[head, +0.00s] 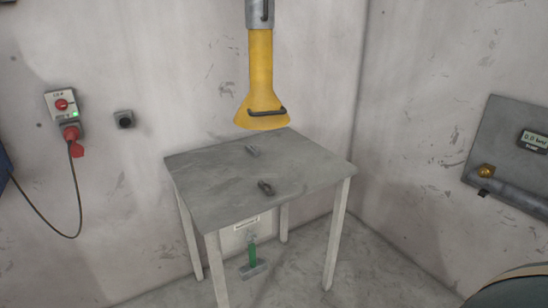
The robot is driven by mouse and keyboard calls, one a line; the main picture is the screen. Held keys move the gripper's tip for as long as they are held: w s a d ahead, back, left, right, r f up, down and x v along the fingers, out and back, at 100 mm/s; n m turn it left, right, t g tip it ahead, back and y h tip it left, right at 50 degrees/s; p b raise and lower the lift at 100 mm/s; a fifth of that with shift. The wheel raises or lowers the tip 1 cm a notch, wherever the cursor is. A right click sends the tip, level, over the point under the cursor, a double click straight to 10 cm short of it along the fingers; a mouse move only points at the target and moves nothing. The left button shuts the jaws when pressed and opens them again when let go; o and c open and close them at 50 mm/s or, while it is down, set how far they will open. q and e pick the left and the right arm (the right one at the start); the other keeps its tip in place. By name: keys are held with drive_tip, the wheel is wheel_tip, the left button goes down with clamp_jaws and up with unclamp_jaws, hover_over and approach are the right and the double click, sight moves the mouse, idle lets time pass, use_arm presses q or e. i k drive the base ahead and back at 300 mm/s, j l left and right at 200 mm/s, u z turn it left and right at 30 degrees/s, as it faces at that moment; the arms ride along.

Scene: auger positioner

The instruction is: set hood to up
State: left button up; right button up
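A yellow flared hood (259,80) hangs from a grey pipe (259,14) at the top middle of the head view. Its wide lower rim is above the back part of a grey table, and a dark handle (267,112) runs across its lower front. The upper end of the pipe is cut off by the picture's top edge. Neither of my grippers shows in this view.
The grey table (222,201) bears two small dark metal parts (265,187). A red-and-white switch box (62,104) with a hanging cable is on the left wall. A grey panel with a display (535,140) is at right. Floor right of the table looks clear.

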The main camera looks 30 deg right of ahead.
sight(261, 110)
drive_tip(key=i+l+z, duration=0.1)
drive_tip(key=i+l, duration=0.15)
drive_tip(key=l, duration=0.2)
drive_tip(key=i+l+z, duration=0.15)
drive_tip(key=i+l, duration=0.15)
drive_tip(key=l, duration=0.15)
drive_tip(key=i+l+z, duration=0.1)
drive_tip(key=i+l, duration=0.2)
drive_tip(key=l, duration=0.1)
